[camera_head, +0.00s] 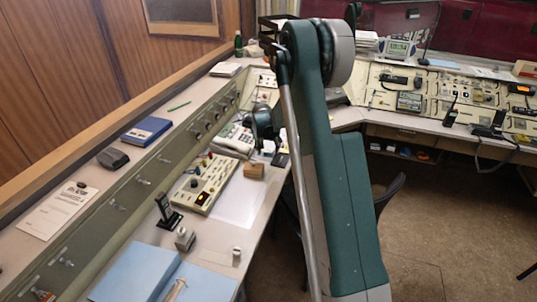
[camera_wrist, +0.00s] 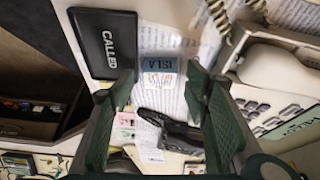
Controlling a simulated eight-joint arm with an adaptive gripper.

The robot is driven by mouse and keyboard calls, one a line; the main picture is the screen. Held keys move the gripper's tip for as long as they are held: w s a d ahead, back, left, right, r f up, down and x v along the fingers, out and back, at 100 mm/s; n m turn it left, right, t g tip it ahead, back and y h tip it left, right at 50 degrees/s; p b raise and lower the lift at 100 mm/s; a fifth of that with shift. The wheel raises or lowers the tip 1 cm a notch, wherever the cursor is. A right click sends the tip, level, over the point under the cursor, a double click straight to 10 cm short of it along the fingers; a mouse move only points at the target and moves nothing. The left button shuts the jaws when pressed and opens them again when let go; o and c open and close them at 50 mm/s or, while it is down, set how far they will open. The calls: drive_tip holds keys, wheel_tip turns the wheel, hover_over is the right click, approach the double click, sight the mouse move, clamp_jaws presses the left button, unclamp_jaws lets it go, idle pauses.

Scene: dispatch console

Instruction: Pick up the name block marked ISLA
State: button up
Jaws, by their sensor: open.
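The name block marked ISLA (camera_wrist: 160,64) shows in the wrist view as a small pale block with blue lettering. It lies near a black plate marked CALLED (camera_wrist: 103,42), on or beside printed paper. My gripper (camera_wrist: 161,72) is open, with one dark green finger on each side of the block in the picture. Nothing is held; I cannot tell how far the fingertips are above it. In the head view my gripper (camera_head: 263,128) hangs over the desk by the telephone (camera_head: 234,140). I cannot make out the ISLA block there.
In the wrist view the telephone (camera_wrist: 275,75) stands close on the right, and a black object (camera_wrist: 172,130) lies below the block, between the fingers. In the head view a brown block (camera_head: 254,170) and a switch panel (camera_head: 203,184) stand on the desk nearby.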

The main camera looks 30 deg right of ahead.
sight(268, 151)
drive_tip(key=c, duration=0.9)
drive_tip(key=shift+r, duration=0.1)
drive_tip(key=shift+r+p, duration=1)
drive_tip(key=shift+r, duration=3.9)
